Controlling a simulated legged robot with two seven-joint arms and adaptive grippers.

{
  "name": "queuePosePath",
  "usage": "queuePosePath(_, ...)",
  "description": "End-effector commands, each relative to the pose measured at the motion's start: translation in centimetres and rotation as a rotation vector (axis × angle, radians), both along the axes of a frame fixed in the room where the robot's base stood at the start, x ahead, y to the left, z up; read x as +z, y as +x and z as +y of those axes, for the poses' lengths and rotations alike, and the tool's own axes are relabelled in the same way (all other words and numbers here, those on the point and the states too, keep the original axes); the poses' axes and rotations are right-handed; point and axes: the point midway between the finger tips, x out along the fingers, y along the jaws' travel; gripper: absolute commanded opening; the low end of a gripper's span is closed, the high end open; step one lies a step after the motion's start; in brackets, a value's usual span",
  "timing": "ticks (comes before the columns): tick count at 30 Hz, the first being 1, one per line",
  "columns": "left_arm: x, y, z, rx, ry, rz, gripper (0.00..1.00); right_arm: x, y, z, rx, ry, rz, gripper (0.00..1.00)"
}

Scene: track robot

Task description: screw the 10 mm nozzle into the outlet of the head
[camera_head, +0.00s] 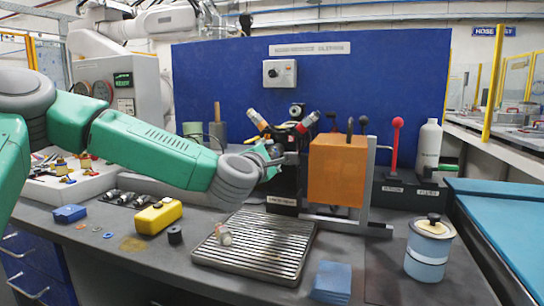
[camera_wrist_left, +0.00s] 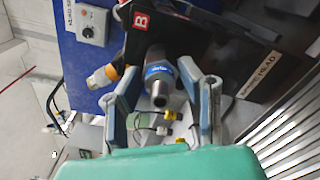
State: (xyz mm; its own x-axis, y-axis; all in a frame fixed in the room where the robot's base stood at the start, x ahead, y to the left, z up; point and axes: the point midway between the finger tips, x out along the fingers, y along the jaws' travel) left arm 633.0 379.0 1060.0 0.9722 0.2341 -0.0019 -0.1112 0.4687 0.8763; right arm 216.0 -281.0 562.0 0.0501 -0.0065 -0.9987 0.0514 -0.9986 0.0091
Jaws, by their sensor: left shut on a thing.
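My left gripper (camera_head: 274,158) is at the front of the dark head (camera_head: 284,183), below its angled ports with red and orange caps. In the left wrist view the two fingers of the left gripper (camera_wrist_left: 158,68) flank a grey tubular nozzle with a blue band (camera_wrist_left: 158,74), and the gripper is shut on it. The nozzle's open end points toward the wrist camera. The black body of the head (camera_wrist_left: 215,40) is right behind it. I cannot tell how deep the nozzle sits in the outlet, which is hidden. My right gripper is not in view.
A ribbed drain tray (camera_head: 255,262) with a small pale fitting (camera_head: 223,235) lies in front. An orange block (camera_head: 338,172) stands right of the head. A yellow case (camera_head: 158,217), a blue pad (camera_head: 332,283) and a blue-white canister (camera_head: 428,250) stand on the bench.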

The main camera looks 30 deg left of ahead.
Motion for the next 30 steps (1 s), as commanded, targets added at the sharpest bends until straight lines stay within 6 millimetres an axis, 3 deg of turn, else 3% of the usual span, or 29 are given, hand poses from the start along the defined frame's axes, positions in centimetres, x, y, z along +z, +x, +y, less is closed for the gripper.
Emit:
queuePosePath(8,0.1,0.0,0.0,-0.001,0.032,0.007,0.0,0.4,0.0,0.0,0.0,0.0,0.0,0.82)
queuePosePath(30,0.3,0.0,0.0,-0.001,0.612,0.146,0.0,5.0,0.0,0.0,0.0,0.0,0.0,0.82)
